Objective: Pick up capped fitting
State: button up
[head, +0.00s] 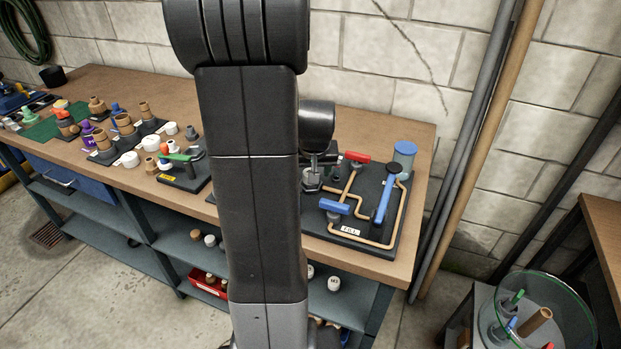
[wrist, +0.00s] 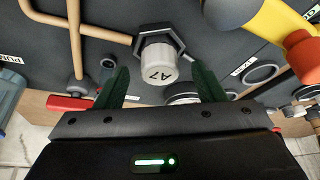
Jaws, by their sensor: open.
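In the wrist view, a pale grey cap marked A7 (wrist: 157,67) sits on a dark hexagonal base on the dark board, with a copper pipe running up to it from the left. I take this to be the capped fitting. My gripper (wrist: 160,80) is open, with one dark green finger on each side of the cap. A gap shows between the cap and each finger, so neither visibly grips it. In the head view my arm covers this part of the board, and I cannot make out the fitting clearly there.
The pipe board has a red handle (head: 357,156), blue handles (head: 334,206) and a blue-topped cylinder (head: 404,157). A yellow and orange part (wrist: 285,30) stands close at right in the wrist view. Several small fittings crowd the bench's left; a glass bowl (head: 540,310) stands at lower right.

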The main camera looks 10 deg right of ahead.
jog(key=shift+x, duration=0.9)
jog(key=c, duration=1.1)
jog(key=shift+o, duration=0.2)
jog(key=shift+r, duration=0.15)
